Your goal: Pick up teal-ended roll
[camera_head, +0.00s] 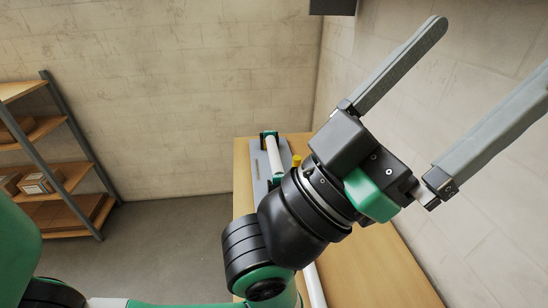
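A white roll (273,157) lies lengthwise at the far end of the wooden table, with a dark green piece (268,135) at its far end. A second white roll (315,288) shows in part at the bottom, behind my arm; its ends are hidden. My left gripper (492,58) is raised close to the camera at the upper right. Its two long grey fingers are wide apart and nothing is between them; one fingertip leaves the frame. My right gripper is not in view.
The wooden table (390,278) runs along the right wall, largely covered by my arm. A grey plate (257,160) and a yellow knob-like part (296,161) are by the far roll. A shelf unit (72,125) with boxes (42,182) stands at the left. Open floor lies between.

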